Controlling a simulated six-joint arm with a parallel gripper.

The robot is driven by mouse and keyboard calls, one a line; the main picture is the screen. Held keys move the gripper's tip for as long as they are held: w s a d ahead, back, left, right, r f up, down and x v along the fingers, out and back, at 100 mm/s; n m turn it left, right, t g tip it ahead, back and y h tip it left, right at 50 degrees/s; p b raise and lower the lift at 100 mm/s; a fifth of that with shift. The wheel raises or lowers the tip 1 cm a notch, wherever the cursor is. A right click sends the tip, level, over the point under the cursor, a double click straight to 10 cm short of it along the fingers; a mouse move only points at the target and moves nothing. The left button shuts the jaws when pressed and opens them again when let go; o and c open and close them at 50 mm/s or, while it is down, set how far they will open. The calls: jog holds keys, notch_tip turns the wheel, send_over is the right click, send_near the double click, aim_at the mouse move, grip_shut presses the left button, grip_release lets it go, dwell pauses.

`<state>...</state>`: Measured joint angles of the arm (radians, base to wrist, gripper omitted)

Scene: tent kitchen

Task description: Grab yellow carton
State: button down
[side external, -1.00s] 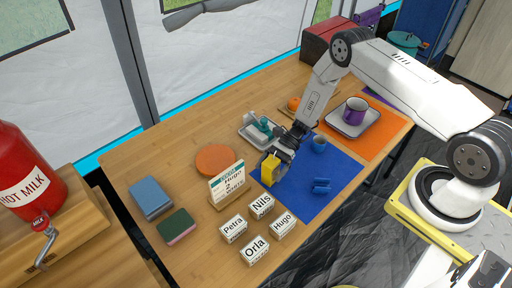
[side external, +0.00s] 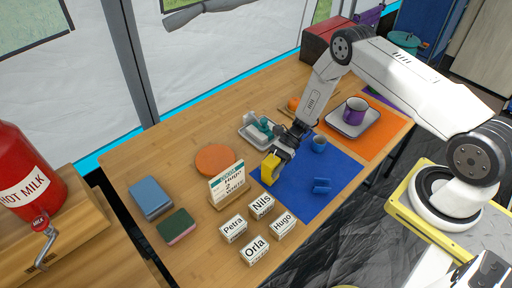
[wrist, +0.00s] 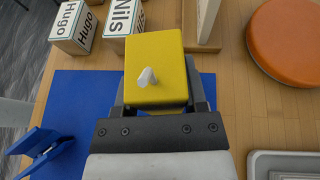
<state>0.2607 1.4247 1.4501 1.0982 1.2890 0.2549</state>
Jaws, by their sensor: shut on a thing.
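The yellow carton (side external: 270,170) is between the fingers of my gripper (side external: 278,158), at the left edge of the blue mat (side external: 296,196). In the wrist view the yellow carton (wrist: 156,62) fills the space in front of my gripper (wrist: 158,104), with a small white spout on its face. My gripper is shut on the carton. Whether its underside touches the mat or hangs just above it is hard to tell.
A card stand (side external: 228,184) is close to the carton's left, with several white name blocks (side external: 261,206) in front. An orange disc (side external: 215,159), a grey tray (side external: 250,134), a blue cup (side external: 319,143) and a blue clip-like item (side external: 321,186) are around.

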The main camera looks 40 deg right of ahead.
jog(key=shift+r, duration=0.6)
jog(key=s+d+r, duration=0.1)
jog(key=s+r, duration=1)
jog(key=s, duration=0.3)
jog(key=shift+d+r, duration=0.2)
jog(key=shift+a, duration=0.1)
